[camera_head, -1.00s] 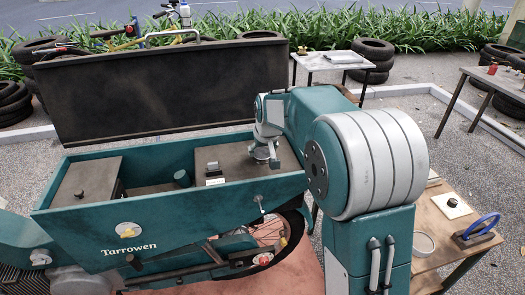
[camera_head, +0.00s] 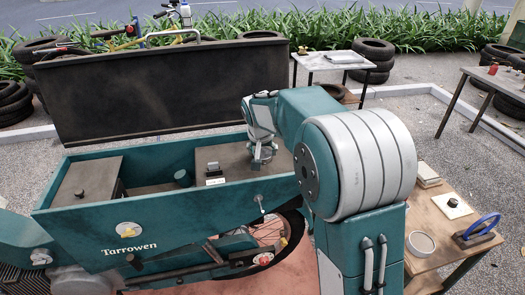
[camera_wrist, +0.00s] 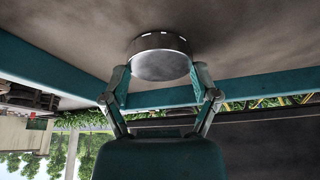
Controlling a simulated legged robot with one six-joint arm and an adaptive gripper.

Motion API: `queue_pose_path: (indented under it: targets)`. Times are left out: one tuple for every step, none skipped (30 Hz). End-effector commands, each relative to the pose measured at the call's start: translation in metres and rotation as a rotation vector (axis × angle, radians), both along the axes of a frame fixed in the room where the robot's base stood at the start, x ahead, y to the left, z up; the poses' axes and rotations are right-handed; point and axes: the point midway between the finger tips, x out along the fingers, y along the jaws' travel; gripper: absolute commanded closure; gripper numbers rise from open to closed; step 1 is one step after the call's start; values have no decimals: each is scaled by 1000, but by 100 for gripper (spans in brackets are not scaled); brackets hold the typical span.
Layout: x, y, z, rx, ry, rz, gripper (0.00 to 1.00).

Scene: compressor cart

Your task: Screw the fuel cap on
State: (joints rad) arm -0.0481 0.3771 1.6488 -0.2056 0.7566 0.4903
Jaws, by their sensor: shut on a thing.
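The fuel cap (camera_wrist: 160,60) is a round grey metal disc with a notched rim, seen in the wrist view against the brown top plate (camera_wrist: 235,35). My gripper (camera_wrist: 160,80) has a finger on each side of the cap and is shut on it. In the head view, my gripper (camera_head: 262,155) points down at the right part of the brown plate (camera_head: 225,160) inside the teal Tarrowen cart (camera_head: 190,220). The cap is small there and partly hidden by the fingers. The filler opening and threads under the cap are hidden.
The cart's dark raised lid (camera_head: 170,85) stands behind the work area. A small switch block (camera_head: 212,170) sits on the plate left of my gripper. A wooden table (camera_head: 440,225) with a blue-handled tool (camera_head: 480,228) stands at the right.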

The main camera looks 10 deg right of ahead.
Motion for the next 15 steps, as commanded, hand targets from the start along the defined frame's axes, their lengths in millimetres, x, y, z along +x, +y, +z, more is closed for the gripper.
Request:
queue_pose_path:
  targets:
    - [0, 1, -1, -1, 3, -33, 77]
    - [0, 1, -1, -1, 2, -58, 77]
    - [0, 1, -1, -1, 1, -89, 77]
    - [0, 1, -1, -1, 1, -111, 77]
    - [0, 2, -1, -1, 2, -130, 77]
    - [0, 1, -1, -1, 2, -151, 77]
    - [0, 1, -1, -1, 2, -162, 77]
    - [0, 1, -1, 0, 2, -170, 77]
    - [0, 1, -1, 0, 2, -176, 77]
    - [0, 1, -1, 0, 1, -177, 77]
    - [0, 1, -1, 0, 1, -177, 77]
    - [0, 1, -1, 0, 1, -177, 77]
    - [0, 1, -1, 0, 1, -177, 77]
    - [0, 1, -1, 0, 2, -176, 77]
    - [0, 1, -1, 0, 1, -177, 77]
